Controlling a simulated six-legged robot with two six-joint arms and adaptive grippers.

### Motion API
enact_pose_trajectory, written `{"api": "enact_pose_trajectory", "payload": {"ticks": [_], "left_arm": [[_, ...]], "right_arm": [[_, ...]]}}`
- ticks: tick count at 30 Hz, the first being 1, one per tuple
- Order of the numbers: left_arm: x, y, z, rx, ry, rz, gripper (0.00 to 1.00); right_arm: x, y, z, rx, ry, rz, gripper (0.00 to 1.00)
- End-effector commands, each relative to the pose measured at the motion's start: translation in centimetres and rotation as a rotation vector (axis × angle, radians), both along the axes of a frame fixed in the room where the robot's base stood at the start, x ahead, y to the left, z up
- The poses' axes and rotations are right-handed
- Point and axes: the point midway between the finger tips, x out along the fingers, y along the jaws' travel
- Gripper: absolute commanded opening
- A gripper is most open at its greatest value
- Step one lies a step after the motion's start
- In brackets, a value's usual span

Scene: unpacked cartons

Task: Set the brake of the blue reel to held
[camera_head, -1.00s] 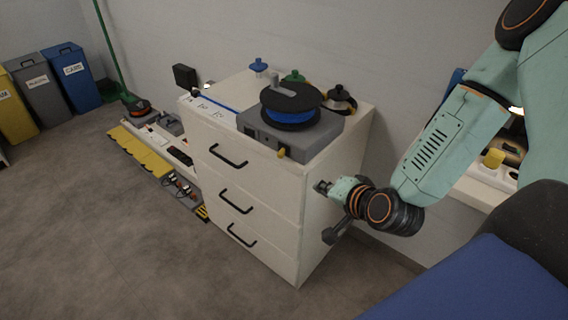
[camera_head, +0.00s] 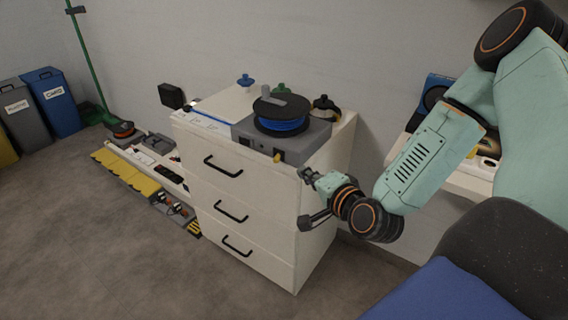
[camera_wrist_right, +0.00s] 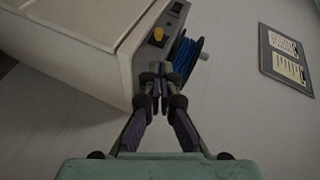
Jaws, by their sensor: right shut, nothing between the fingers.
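The blue reel (camera_head: 281,125) sits between black flanges on a grey box (camera_head: 306,143) on top of the white drawer cabinet. A yellow lever or knob (camera_head: 277,157) is on the box's front face, likely its brake. In the right wrist view the yellow knob (camera_wrist_right: 158,34) and blue reel (camera_wrist_right: 184,57) show beyond my fingers. My right gripper (camera_head: 306,174) is shut and empty, beside the cabinet's right front corner, below and right of the knob and apart from it. It also shows in the wrist view (camera_wrist_right: 159,70). My left gripper is out of view.
The white cabinet (camera_head: 225,235) has three drawers with black handles, all shut. Blue (camera_head: 245,80), green and black knobbed objects stand behind the reel. Bins (camera_head: 50,105) stand far left. A shelf with items is at right. A notice (camera_wrist_right: 285,58) hangs on the wall.

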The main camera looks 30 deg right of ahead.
Motion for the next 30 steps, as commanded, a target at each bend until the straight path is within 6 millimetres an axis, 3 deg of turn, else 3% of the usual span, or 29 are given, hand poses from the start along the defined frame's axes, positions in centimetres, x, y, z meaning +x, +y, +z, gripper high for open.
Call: {"api": "enact_pose_trajectory", "payload": {"ticks": [14, 30], "left_arm": [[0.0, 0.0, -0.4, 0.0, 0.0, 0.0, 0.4], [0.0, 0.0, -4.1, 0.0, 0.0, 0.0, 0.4]], "right_arm": [[0.6, -0.3, -0.3, 0.008, -0.001, -0.002, 0.0], [7.8, -0.5, -2.4, 0.006, -0.001, -0.001, 0.0]]}}
